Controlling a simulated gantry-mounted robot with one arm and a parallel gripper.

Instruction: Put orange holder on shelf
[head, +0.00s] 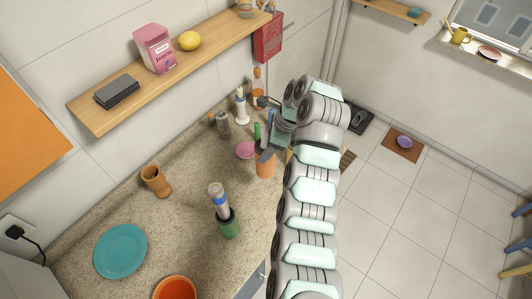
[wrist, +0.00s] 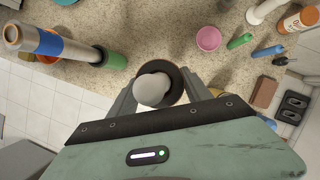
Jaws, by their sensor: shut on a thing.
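The orange holder (head: 265,169) is an upright cup at the counter's right side in the head view. My gripper (head: 266,152) reaches down to its top and is shut on it. In the wrist view the holder's dark round rim (wrist: 178,82) lies between the fingers of my gripper (wrist: 160,90), with a pale rounded thing (wrist: 152,89) inside it. Whether its base touches the counter is hard to tell.
On the counter (head: 185,215) are a green holder (head: 228,226) with a tall cylinder, a pink bowl (head: 245,150), a teal plate (head: 120,250), a wooden cup (head: 155,181) and an orange bowl (head: 175,289). Bottles stand near the wall.

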